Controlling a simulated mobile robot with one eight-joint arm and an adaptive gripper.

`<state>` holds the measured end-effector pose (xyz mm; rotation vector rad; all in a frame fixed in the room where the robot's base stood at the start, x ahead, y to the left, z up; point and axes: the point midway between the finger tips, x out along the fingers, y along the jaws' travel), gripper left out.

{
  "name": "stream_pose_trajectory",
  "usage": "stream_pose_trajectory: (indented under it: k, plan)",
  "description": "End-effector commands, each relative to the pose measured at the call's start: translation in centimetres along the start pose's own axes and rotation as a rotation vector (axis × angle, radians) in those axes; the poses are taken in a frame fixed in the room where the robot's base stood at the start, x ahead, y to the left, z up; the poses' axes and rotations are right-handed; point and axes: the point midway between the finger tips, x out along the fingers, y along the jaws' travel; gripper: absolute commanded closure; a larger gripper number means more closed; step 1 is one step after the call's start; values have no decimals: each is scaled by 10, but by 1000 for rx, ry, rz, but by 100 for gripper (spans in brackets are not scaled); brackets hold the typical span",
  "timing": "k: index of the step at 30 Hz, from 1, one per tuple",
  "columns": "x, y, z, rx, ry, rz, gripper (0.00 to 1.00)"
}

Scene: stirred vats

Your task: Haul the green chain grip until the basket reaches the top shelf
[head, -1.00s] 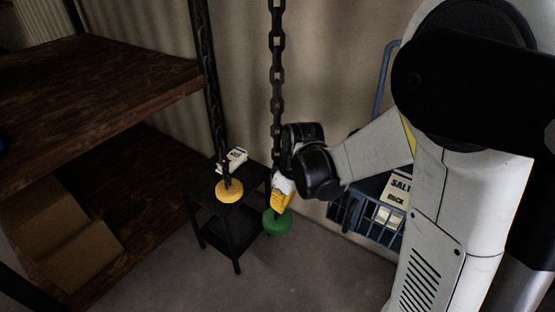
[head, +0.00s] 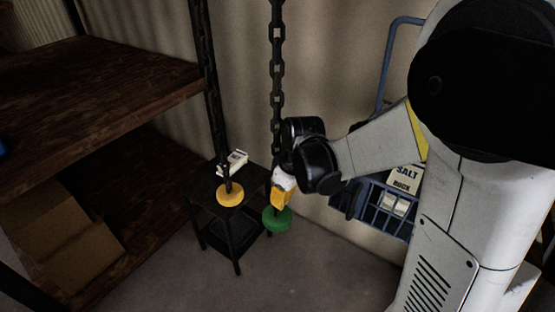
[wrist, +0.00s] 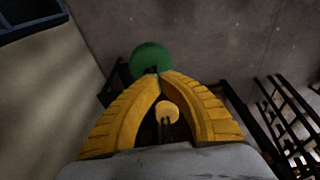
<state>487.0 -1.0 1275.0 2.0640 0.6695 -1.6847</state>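The green chain grip (head: 277,219) is a round disc at the foot of a dark hanging chain (head: 277,75). My gripper (head: 281,204) points down just above the disc, its yellow fingers closed at the chain's lower end. In the wrist view the fingertips (wrist: 159,76) come together right at the green grip (wrist: 150,58); the stem between them is mostly hidden. The blue basket (head: 378,211), with a tall blue handle (head: 384,70) and a bag marked SALT (head: 403,181) inside, hangs behind my arm, which hides part of it. The top shelf cannot be made out.
A yellow grip (head: 230,195) hangs on a second chain (head: 205,100) to the left; it shows between my fingers in the wrist view (wrist: 167,111). A small black stand (head: 232,226) bears a white box (head: 234,162). Brown shelving (head: 100,90) fills the left. Floor in front is clear.

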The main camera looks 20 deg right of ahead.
Motion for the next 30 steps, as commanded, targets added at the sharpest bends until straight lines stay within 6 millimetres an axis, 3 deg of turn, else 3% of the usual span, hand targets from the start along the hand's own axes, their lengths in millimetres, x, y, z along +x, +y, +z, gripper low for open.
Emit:
stream_pose_trajectory:
  k: [17, 30]
  plan:
    - [1, 1, 0, 1, 1, 1, 100]
    - [29, 1, 5, 1, 1, 1, 100]
